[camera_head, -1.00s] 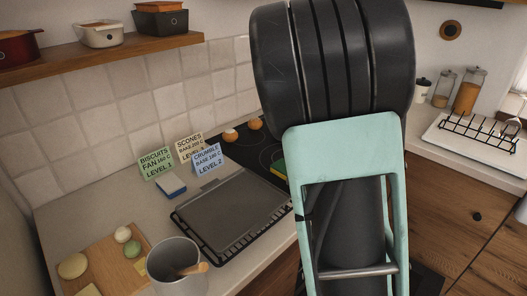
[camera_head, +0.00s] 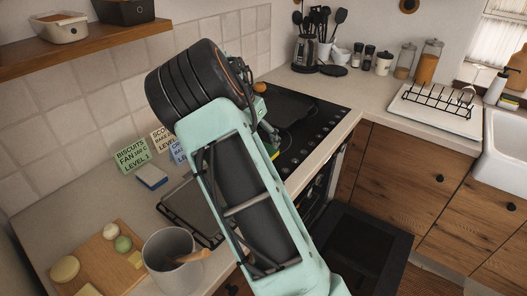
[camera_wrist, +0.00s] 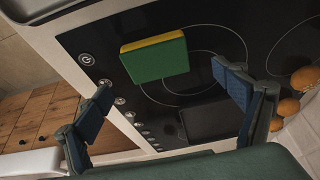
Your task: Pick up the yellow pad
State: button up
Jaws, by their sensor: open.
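The yellow pad (camera_wrist: 155,57) looks like a block with a yellow edge and a large green face. It is on the black cooktop (camera_wrist: 215,50) in the wrist view. In the head view only a small green and yellow bit (camera_head: 274,153) shows beside my arm, which hides the rest. My gripper (camera_wrist: 163,88) is open, with its two blue fingers apart and nothing between them. In the wrist view the pad appears beyond the fingertips, between their lines. In the head view my gripper (camera_head: 268,130) is mostly hidden behind my wrist.
Brown eggs (camera_wrist: 302,78) are near the right finger in the wrist view. A dark tray (camera_head: 190,209), recipe cards (camera_head: 132,158), a blue-and-white sponge (camera_head: 152,176), a grey pot (camera_head: 172,262) and a cutting board (camera_head: 105,263) stand left. An open black oven door (camera_head: 365,245) juts out below the cooktop.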

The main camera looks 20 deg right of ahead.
jog(key=x, duration=0.5)
jog(key=shift+s+f+p, duration=0.15)
jog(key=shift+f+p, duration=0.05)
jog(key=shift+p, duration=0.2)
jog(key=c, duration=1)
